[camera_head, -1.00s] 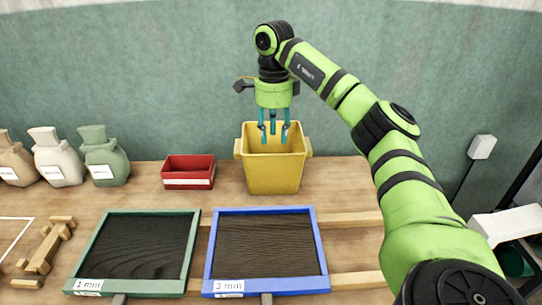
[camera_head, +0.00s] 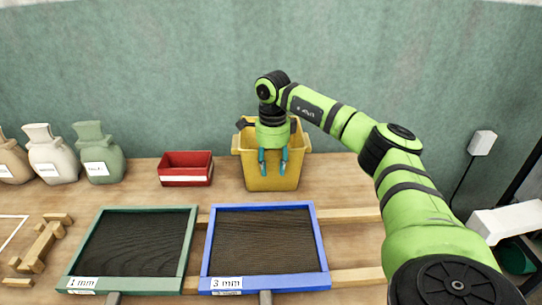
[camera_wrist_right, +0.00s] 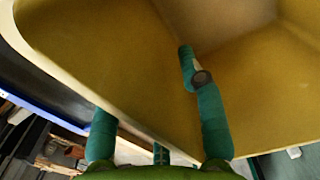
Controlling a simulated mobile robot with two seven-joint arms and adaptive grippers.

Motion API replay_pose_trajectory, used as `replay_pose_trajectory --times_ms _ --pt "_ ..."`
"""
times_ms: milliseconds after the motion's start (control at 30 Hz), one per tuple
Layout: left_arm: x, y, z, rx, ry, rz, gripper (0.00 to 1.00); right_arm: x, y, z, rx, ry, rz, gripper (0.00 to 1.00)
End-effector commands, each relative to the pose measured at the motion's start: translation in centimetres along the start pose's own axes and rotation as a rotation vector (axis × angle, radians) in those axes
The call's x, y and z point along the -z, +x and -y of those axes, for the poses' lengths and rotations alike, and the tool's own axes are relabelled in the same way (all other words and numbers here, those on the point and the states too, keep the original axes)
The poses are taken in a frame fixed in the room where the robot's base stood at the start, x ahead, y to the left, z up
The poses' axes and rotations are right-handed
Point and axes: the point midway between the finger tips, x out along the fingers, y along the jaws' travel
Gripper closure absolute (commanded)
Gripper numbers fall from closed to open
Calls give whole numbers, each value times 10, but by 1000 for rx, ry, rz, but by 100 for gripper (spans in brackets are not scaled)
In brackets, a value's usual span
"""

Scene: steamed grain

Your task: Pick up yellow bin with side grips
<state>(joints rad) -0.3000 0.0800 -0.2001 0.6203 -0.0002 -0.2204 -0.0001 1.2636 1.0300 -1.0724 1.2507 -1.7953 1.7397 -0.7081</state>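The yellow bin (camera_head: 270,182) stands upright on the wooden table against the back wall. It has a small grip on each side at the rim. My right gripper (camera_head: 272,168) hangs pointing down at the bin's front wall, its teal fingers spread apart. The bin fills much of the right wrist view (camera_wrist_right: 100,55). There my gripper (camera_wrist_right: 146,88) has one finger against the yellow inside area and another outside the rim, with the wall between them. I cannot tell whether the fingers touch the wall. My left gripper is not in view.
A red box (camera_head: 186,180) stands left of the bin. In front lie a green-framed sieve (camera_head: 188,245) and a blue-framed sieve (camera_head: 318,245) on wooden rails. Several sacks (camera_head: 98,160) stand at the far left.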

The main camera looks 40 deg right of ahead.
Motion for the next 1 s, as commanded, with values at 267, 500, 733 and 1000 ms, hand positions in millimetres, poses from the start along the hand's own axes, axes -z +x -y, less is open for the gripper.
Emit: replay_pose_trajectory --times_ms 267,500,733,1000 --pt "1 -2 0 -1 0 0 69 0 18 0 1 0 1 60" --pt "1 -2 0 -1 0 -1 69 0 17 0 1 0 1 100" --pt "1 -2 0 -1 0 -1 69 0 18 -1 -3 -1 0 100" --pt "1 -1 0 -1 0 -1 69 0 18 -2 -6 -2 -1 100"
